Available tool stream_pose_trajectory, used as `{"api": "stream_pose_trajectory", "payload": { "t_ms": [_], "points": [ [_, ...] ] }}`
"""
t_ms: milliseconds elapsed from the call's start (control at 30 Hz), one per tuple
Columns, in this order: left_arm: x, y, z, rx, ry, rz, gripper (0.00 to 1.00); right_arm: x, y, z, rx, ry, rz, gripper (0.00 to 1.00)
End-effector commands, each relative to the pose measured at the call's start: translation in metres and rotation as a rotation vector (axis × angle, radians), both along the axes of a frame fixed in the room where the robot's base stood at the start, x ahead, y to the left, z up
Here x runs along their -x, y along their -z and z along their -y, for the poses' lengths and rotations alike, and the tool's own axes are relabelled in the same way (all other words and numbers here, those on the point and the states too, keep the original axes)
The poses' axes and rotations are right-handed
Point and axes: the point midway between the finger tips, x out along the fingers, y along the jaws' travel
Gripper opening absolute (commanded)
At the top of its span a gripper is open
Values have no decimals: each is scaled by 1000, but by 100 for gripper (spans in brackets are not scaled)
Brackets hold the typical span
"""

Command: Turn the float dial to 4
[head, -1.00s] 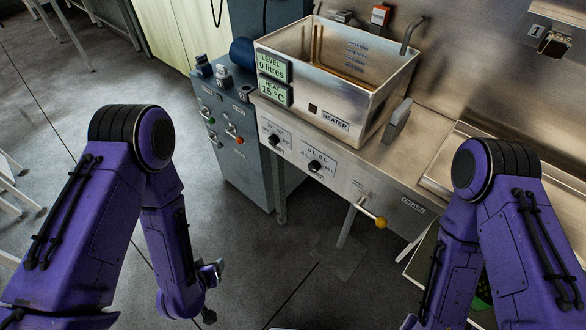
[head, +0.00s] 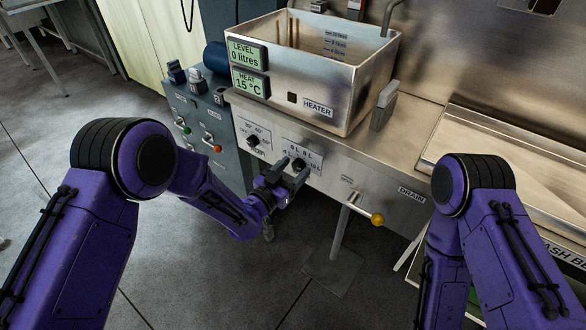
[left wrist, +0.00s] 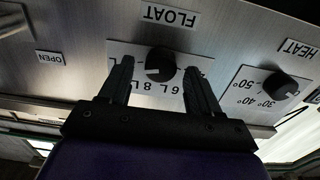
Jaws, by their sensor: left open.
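The float dial (head: 299,165) is a round black knob on a white scale plate on the front of the steel bench. In the left wrist view the dial (left wrist: 160,65) shows under an inverted FLOAT label (left wrist: 170,16), with a pale pointer mark toward the lower left. I cannot tell which number it points to. My left gripper (head: 291,172) is open in front of the dial, its two fingers on either side of the knob in the wrist view. I cannot tell whether they touch it. Part of the scale is hidden behind the fingers. My right gripper is out of view.
The heat dial (head: 254,141) sits left of the float dial. The yellow-balled drain lever (head: 377,219) sticks out at the lower right. Above stands the steel tank (head: 360,85), with displays reading 0 litres and 15 °C. A grey control cabinet (head: 205,115) stands at the left.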

Motion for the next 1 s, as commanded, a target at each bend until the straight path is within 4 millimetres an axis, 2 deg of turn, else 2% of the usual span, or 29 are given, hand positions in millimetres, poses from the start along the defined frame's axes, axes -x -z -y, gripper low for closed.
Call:
{"api": "stream_pose_trajectory", "payload": {
  "t_ms": [233,267,400,433,767,1000],
  "points": [
    [-2,0,1,-1,0,-1,63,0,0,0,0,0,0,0],
    [-2,0,1,-1,0,-1,59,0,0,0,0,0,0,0],
    [-2,0,1,-1,0,-1,14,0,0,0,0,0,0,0],
    [-2,0,1,-1,0,-1,6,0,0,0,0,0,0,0],
    [-2,1,1,28,-1,-21,6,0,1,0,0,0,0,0],
    [-2,1,0,135,-3,-100,6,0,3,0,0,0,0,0]
  ]
}}
